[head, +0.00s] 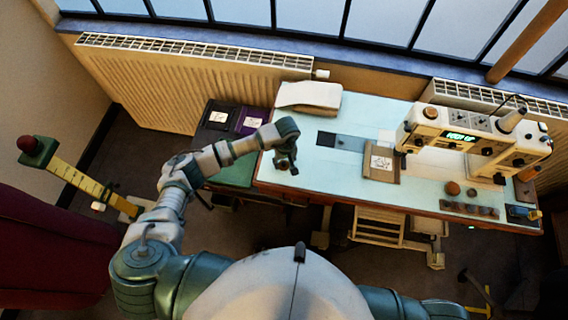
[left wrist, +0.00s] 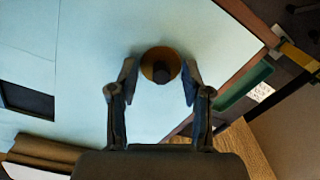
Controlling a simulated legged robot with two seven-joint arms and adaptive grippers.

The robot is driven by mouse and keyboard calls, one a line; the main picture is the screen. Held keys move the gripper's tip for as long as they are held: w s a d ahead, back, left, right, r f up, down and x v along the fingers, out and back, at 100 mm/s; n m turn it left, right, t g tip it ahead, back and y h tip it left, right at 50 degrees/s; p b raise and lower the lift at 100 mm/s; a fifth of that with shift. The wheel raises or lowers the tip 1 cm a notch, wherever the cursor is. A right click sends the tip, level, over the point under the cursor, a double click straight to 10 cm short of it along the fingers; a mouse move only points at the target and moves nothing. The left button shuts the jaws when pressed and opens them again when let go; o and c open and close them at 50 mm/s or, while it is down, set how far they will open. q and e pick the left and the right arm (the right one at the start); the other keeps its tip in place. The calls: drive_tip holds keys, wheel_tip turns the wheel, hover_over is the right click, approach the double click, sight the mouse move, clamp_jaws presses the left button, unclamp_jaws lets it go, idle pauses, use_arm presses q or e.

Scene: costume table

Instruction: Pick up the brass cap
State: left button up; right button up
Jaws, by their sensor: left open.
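The brass cap (left wrist: 158,56) shows in the left wrist view as a round, gold-brown disc with a dark round spot on it, on the pale blue table top (left wrist: 110,25). My left gripper (left wrist: 160,78) is open, with one finger on each side of the cap and a gap at both sides. In the head view my left gripper (head: 287,167) points down over the left front part of the table (head: 330,180), and I cannot make out the cap there. My right gripper is not in view.
A cream sewing machine (head: 470,135) with a lit green display stands at the table's right. A tan patterned square (head: 381,163) lies mid-table; small brown round things (head: 453,188) lie at the right front.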

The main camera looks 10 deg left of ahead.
use_arm(q)
clamp_jaws()
drive_tip(key=shift+r, duration=0.15)
